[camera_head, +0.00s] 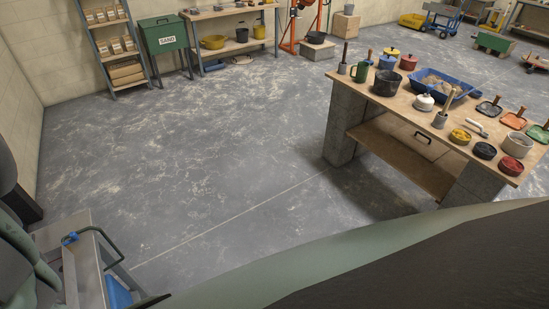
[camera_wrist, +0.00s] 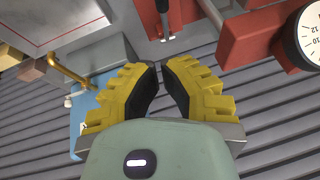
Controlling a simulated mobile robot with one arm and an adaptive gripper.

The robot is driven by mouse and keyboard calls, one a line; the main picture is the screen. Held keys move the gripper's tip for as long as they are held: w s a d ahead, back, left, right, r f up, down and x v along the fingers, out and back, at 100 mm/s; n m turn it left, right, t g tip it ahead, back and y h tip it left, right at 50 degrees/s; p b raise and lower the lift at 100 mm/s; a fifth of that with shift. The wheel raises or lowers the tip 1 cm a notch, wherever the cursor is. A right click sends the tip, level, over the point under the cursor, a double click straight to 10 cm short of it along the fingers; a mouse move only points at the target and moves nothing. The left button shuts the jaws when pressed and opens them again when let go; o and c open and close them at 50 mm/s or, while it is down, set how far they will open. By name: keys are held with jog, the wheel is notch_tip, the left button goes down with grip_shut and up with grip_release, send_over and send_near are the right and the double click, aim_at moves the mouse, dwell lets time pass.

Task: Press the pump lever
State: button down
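In the wrist view my gripper (camera_wrist: 160,65) points up the picture, its two yellow ribbed fingers with black pads drawn together at the tips. Only a thin gap shows there, with nothing between them. Just beyond the tips stands a red upright part (camera_wrist: 182,12) with a slim metal rod (camera_wrist: 166,27) in front of it, ending in a small pale crosspiece. The rod may be the pump lever; I cannot tell for sure. The fingertips look apart from it. My gripper does not show in the head view, and I cannot pick out the lever there.
In the wrist view a white dial gauge (camera_wrist: 309,36) on a red body is right, a bent brass pipe (camera_wrist: 68,72) left, grey slats (camera_wrist: 275,120) below. In the head view a wooden workbench (camera_head: 385,105) with tubs stands right; the middle floor (camera_head: 200,150) is clear.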

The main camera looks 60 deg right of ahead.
jog(key=shift+a+f, duration=0.1)
jog(key=shift+f, duration=0.05)
jog(key=d+f+x, duration=0.1)
jog(key=d+x, duration=0.1)
jog(key=x, duration=1)
jog(key=shift+s+f, duration=0.25)
jog(key=shift+s, duration=0.4)
jog(key=shift+d+f, duration=0.1)
jog(key=shift+f, duration=0.05)
jog(key=shift+d+f+y+b, duration=0.2)
jog(key=shift+f+y+b, duration=0.15)
jog(key=shift+b, duration=0.4)
